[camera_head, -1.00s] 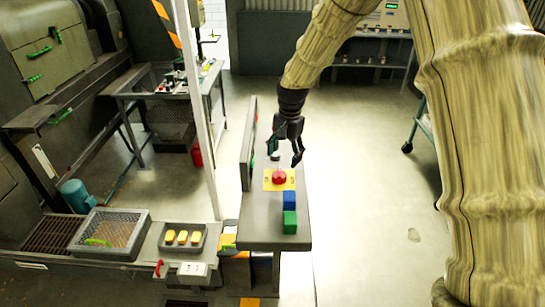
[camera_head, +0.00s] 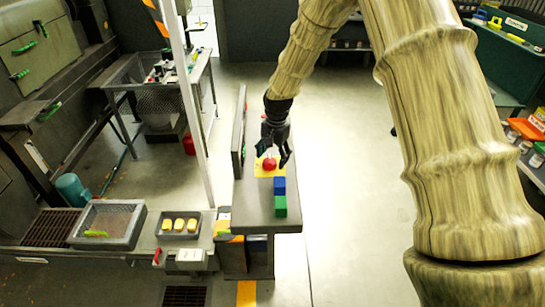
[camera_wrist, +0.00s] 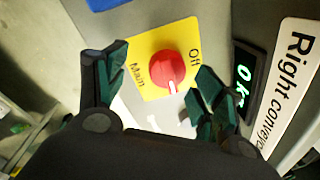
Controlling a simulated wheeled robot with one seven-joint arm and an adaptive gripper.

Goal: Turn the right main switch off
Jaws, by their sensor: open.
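The right main switch is a round red knob (camera_wrist: 166,69) on a yellow plate (camera_wrist: 155,43) marked "Main" and "Off". In the wrist view the knob's white mark points down, toward my gripper, and not at the word "Off". In the head view the red knob (camera_head: 269,164) sits on top of the grey console (camera_head: 251,205). My gripper (camera_wrist: 153,88) is open, its two dark green fingers on either side of the knob's near side. It also shows in the head view (camera_head: 272,158) just above the knob. I cannot tell whether a finger touches it.
A "Right conveyor" label (camera_wrist: 292,85) and a small display (camera_wrist: 243,83) lie to the right in the wrist view. Open floor (camera_head: 345,190) lies right of the console.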

